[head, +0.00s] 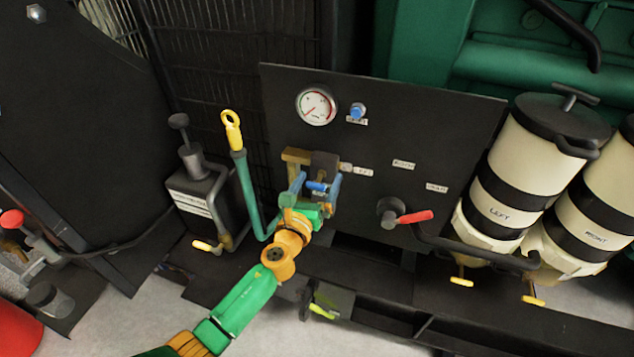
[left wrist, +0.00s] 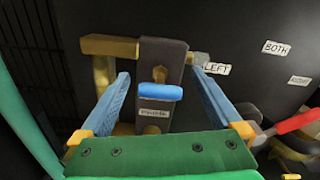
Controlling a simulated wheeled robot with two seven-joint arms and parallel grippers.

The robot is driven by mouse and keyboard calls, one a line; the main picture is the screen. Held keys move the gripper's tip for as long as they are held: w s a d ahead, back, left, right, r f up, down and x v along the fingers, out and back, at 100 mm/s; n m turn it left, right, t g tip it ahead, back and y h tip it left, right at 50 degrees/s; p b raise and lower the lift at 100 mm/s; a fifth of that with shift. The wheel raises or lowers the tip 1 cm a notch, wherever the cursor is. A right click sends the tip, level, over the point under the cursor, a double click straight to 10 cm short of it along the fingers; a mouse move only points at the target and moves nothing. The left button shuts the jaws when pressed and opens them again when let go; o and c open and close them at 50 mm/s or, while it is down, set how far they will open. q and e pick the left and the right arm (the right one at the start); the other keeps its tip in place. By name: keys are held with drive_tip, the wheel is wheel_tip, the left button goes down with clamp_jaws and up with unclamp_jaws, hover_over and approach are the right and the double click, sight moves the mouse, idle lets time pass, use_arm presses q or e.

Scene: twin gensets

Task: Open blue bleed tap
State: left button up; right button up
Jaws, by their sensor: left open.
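A small blue handle (head: 316,186) sits on a dark block with brass pipework on the black panel. In the left wrist view the blue handle (left wrist: 160,91) lies crosswise, with a small white label below it. My left gripper (head: 317,181) is open in front of that block, its blue fingers on either side of the handle. In the left wrist view my left gripper (left wrist: 162,88) shows a gap between each finger and the handle. Whether the fingertips reach the handle's depth is hard to tell. My right gripper is not in view.
A gauge (head: 316,105) and a blue knob (head: 357,111) are higher on the black panel (head: 440,125). A red lever (head: 414,216) is to the right. A green upright lever (head: 244,185) stands close left. Cream canisters (head: 500,190) stand at the far right.

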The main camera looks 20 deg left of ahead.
use_arm(q)
drive_tip(key=c, duration=1.3)
drive_tip(key=shift+c, duration=0.2)
drive_tip(key=shift+f+n, duration=0.1)
drive_tip(key=shift+n, duration=0.2)
drive_tip(key=n+b, duration=0.1)
drive_tip(key=n, duration=0.3)
drive_tip(key=shift+n, duration=0.4)
drive_tip(key=n, duration=1.1)
drive_tip(key=shift+n, duration=0.4)
drive_tip(key=n, duration=0.5)
drive_tip(key=shift+n, duration=0.3)
drive_tip(key=shift+f, duration=0.1)
